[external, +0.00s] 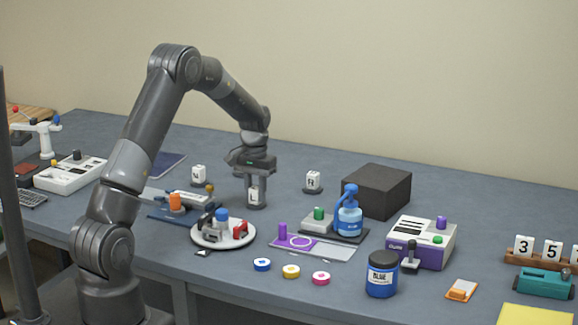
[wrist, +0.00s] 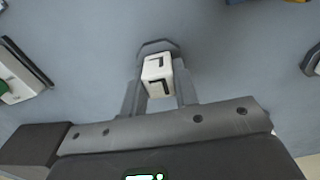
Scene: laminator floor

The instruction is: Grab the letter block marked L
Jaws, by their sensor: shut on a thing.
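A white letter block (wrist: 157,69) with a black L-shaped mark sits between the two fingers of my gripper (wrist: 159,84) in the wrist view. In the external view my gripper (external: 256,190) points down over the table, shut on the block (external: 254,194), whose front face shows between the fingers. A dark grey base lies under the block, and the block is at or just above it; I cannot tell which. Two more white blocks stand on dark bases nearby, one to the left (external: 198,175) and one to the right (external: 313,181).
A round white tray (external: 204,241) with small parts lies in front of my gripper. A dark box (external: 376,191), a blue pump bottle (external: 349,217) and a purple-and-white device (external: 421,243) stand to the right. A blue jar (external: 382,275) is near the front edge. Bare table lies behind my gripper.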

